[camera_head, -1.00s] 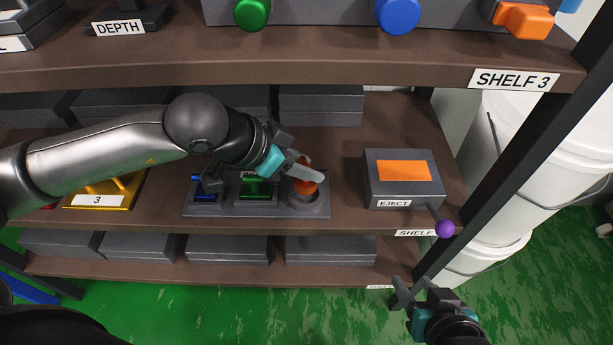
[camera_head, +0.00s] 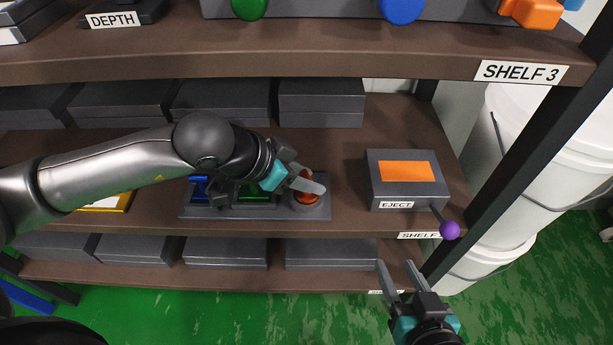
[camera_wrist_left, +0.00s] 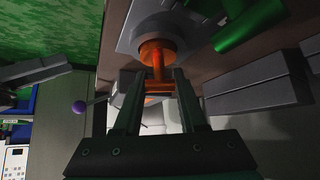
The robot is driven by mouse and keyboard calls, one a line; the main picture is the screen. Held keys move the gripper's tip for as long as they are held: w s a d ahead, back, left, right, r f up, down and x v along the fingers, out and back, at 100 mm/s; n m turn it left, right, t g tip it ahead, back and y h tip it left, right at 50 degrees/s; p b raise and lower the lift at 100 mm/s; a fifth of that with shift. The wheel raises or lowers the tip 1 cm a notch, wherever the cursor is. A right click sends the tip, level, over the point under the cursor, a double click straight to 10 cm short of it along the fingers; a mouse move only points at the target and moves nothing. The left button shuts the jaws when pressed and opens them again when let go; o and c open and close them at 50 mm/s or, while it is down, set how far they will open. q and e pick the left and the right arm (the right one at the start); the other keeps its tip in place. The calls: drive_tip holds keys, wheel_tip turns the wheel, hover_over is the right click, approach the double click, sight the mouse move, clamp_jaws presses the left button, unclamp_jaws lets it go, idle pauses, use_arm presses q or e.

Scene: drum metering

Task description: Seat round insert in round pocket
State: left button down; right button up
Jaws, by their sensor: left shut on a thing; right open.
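The orange round insert (camera_head: 306,198) is at the round pocket at the right end of a grey tray (camera_head: 321,213). My left gripper (camera_head: 308,181) is shut on its stem from above and partly covers it. In the left wrist view, the insert (camera_wrist_left: 157,52) has its round end at the grey pocket ring (camera_wrist_left: 140,22), and its crossbar lies between the fingertips (camera_wrist_left: 159,85). I cannot tell how deep it sits. My right gripper (camera_head: 397,277) is open and empty, in front of the shelf at the lower right.
Blue (camera_head: 199,188) and green (camera_head: 256,193) pieces sit in the tray left of the insert. The EJECT box (camera_head: 404,178) with a purple knob (camera_head: 449,230) stands to the right. Shelf 3 (camera_head: 300,66) overhangs the arm. White buckets (camera_head: 540,150) stand at far right.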

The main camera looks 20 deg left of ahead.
use_arm(q)
drive_tip(key=shift+f, duration=0.1)
drive_tip(key=shift+c, duration=2.3)
unclamp_jaws()
use_arm(e)
drive_tip(key=shift+a+r+t, duration=0.1)
drive_tip(key=shift+a+t, duration=0.15)
drive_tip(key=shift+t, duration=0.05)
use_arm(q)
drive_tip(key=shift+a+r, duration=0.1)
drive_tip(key=shift+r, duration=0.15)
drive_tip(key=p+v, duration=0.3)
drive_tip(key=v, duration=0.8)
drive_tip(key=shift+s+a+r+p, duration=0.15)
drive_tip(key=shift+s+r+p, duration=0.05)
drive_tip(key=shift+s+p, duration=0.15)
use_arm(e)
drive_tip(key=s+d+g+h, duration=0.3)
drive_tip(key=s+d+g, duration=0.2)
drive_tip(key=d+g, duration=0.2)
drive_tip(key=shift+d+h, duration=0.3)
drive_tip(key=shift+d, duration=0.25)
drive_tip(key=shift+s, duration=0.2)
